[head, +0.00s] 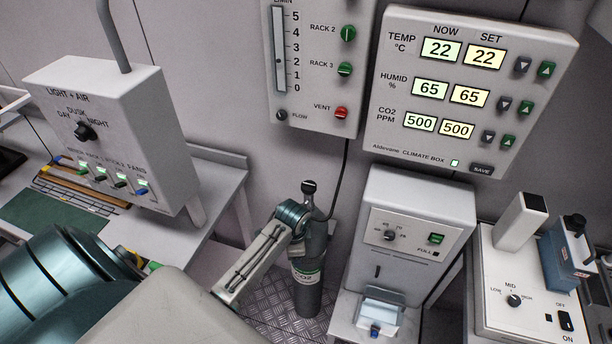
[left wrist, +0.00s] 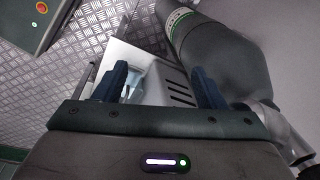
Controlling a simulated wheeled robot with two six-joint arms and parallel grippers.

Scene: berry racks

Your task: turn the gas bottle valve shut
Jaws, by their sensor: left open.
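The grey gas bottle (head: 307,292) with a CO2 label stands upright on the metal floor plate in the head view. Its black valve knob (head: 309,187) shows at the top, above my left wrist joint. In the left wrist view the bottle's body and rounded shoulder (left wrist: 222,52) fill the upper right, and the neck runs toward the right edge. My left gripper (left wrist: 160,86) is open and empty, with the bottle beyond and beside its right finger. The knob cannot be made out between the fingers. In the head view my left fingers are hidden. My right gripper is not seen.
A white dispenser cabinet (head: 408,225) stands right of the bottle. A table (head: 217,190) and the light-and-air box (head: 120,130) are at left. A black hose (head: 342,180) runs down the wall to the bottle. Checkered floor plate (head: 262,305) lies around the bottle.

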